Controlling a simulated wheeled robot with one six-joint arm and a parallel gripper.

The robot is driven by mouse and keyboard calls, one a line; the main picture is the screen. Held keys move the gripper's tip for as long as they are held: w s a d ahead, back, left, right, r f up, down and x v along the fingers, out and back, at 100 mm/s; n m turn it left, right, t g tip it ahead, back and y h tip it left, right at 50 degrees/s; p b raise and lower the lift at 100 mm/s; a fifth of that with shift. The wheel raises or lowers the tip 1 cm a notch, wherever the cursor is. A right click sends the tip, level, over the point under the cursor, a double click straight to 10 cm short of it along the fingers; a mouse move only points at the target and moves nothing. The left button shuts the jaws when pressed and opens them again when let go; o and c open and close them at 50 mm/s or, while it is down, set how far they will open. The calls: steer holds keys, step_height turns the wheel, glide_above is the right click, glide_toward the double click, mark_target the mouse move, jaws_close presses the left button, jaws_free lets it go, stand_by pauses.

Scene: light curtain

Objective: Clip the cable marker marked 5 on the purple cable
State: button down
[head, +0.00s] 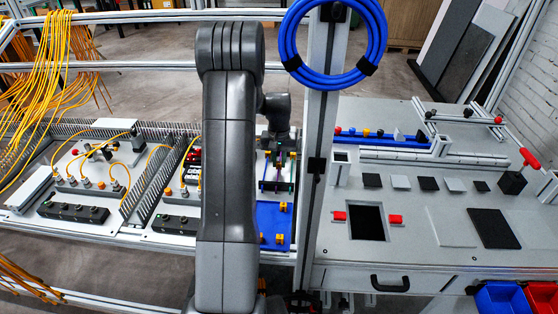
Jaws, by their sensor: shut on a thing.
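My gripper (279,154) points down over a short row of thin coloured cables, right of my arm. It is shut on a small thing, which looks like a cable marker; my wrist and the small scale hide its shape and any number. The purple cable (264,172) seems to be on the left of the row, with a green one at the right. I cannot tell whether the held marker touches a cable. Below the row lies a blue mat (270,217) with several yellow cable markers, including one at its upper right (283,207). Their numbers are not legible.
A metal upright (318,160) stands close to the right of my gripper, with a coiled blue cable (291,50) above. A panel with yellow cables (95,180) lies to the left. A grey workbench (440,250) with a square opening (367,222) is at the right.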

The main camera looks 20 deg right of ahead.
steer(key=shift+f, duration=0.1)
steer(key=c, duration=1.3)
jaws_free()
steer(key=shift+r+p, duration=2.3)
steer(key=shift+r, duration=1.5)
steer(key=shift+f, duration=0.15)
step_height(320, 180, down, 7)
steer(key=b, duration=0.4)
steer(key=shift+f+b, duration=0.15)
steer(key=shift+b, duration=0.2)
